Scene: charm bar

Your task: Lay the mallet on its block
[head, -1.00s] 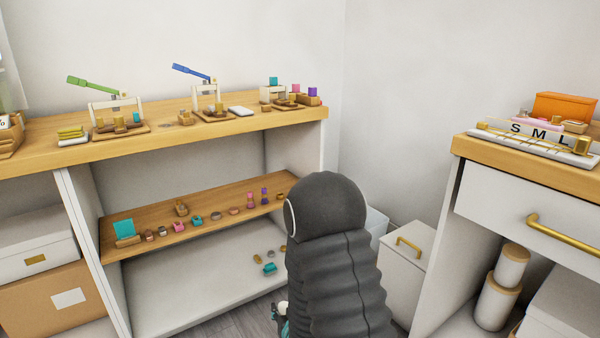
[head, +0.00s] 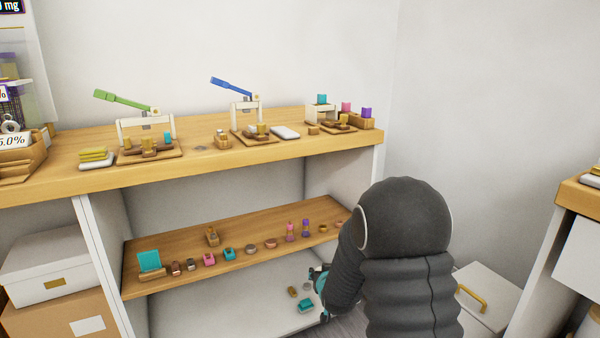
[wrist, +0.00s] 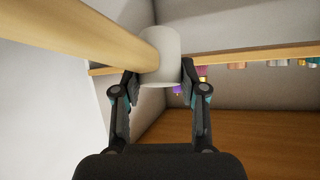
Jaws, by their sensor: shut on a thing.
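My gripper (head: 320,280) is low at the right end of the shelf unit in the head view, partly hidden by my dark arm. In the wrist view my gripper (wrist: 160,88) is shut on the mallet, with a finger on each side of its pale, rounded head (wrist: 162,55). The mallet's thick wooden handle (wrist: 95,32) runs from the head to the upper left. The mallet is not visible in the head view. Small wooden blocks stand on the counter, one (head: 313,129) near the right end and one (head: 223,141) left of the middle press; I cannot tell which is the mallet's.
The wooden counter (head: 200,160) holds a green-handled press (head: 146,130), a blue-handled press (head: 246,118) and a white pad (head: 285,132). Small coloured charms line the middle shelf (head: 190,280). A white cabinet (head: 490,300) stands at the right.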

